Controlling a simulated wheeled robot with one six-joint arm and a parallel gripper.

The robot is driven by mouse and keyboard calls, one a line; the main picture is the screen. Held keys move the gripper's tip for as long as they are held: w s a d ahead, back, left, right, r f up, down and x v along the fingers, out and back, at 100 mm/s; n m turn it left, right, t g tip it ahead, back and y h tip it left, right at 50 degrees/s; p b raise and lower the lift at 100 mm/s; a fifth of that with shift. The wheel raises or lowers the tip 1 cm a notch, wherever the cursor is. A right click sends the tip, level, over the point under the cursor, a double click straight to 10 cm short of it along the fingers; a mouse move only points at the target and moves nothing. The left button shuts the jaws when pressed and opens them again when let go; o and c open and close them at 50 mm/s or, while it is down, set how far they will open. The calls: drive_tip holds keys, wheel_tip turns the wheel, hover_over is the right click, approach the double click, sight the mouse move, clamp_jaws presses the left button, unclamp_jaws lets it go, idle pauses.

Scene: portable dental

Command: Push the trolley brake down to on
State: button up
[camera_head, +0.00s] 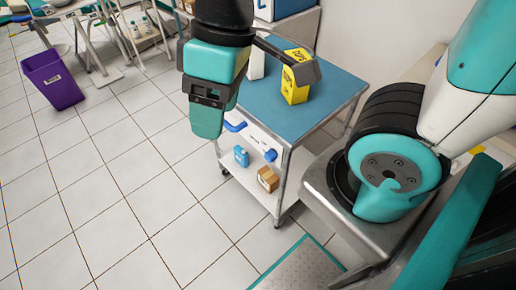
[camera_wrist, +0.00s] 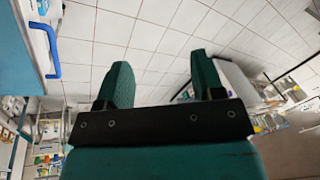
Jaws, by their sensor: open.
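The trolley (camera_head: 318,104) has a blue top and a white front panel. A blue bar handle (camera_head: 235,126) sticks out at the panel's upper left, and a smaller blue lever (camera_head: 271,155) sits lower right, beside small unreadable markings. I cannot tell for sure which is the brake or its position. In the wrist view, the blue bar handle (camera_wrist: 53,50) is at the upper left, left of my fingers. My gripper (camera_head: 207,122) hangs in front of the trolley, left of the handle and apart from it. Its fingers are spread and empty in the wrist view (camera_wrist: 162,78).
A yellow box (camera_head: 296,84) stands on the trolley top. A blue bottle (camera_head: 241,156) and a brown carton (camera_head: 268,179) are on its lower shelf. A purple bin (camera_head: 53,80) stands far left. The tiled floor (camera_head: 120,190) at left is clear.

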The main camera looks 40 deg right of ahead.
drive_tip(key=w+d+f+n+g+h+b, duration=0.15)
drive_tip(key=w+f+h, duration=0.25)
drive_tip(key=f, duration=0.4)
drive_tip(key=w+f+n+h+b, duration=0.2)
drive_tip(key=w+f+n+h, duration=0.1)
drive_tip(key=f, duration=0.6)
drive_tip(key=n+t+h+b, duration=0.2)
drive_tip(key=n+h+b, duration=0.3)
drive_tip(key=h, duration=0.5)
approach(267, 158)
drive_tip(key=shift+n, duration=0.65)
drive_tip(key=p+x, duration=0.1)
drive_tip(key=x, duration=0.9)
drive_tip(key=shift+w+d+p, duration=0.1)
drive_tip(key=shift+d+p, duration=0.1)
drive_tip(key=shift+p, duration=0.1)
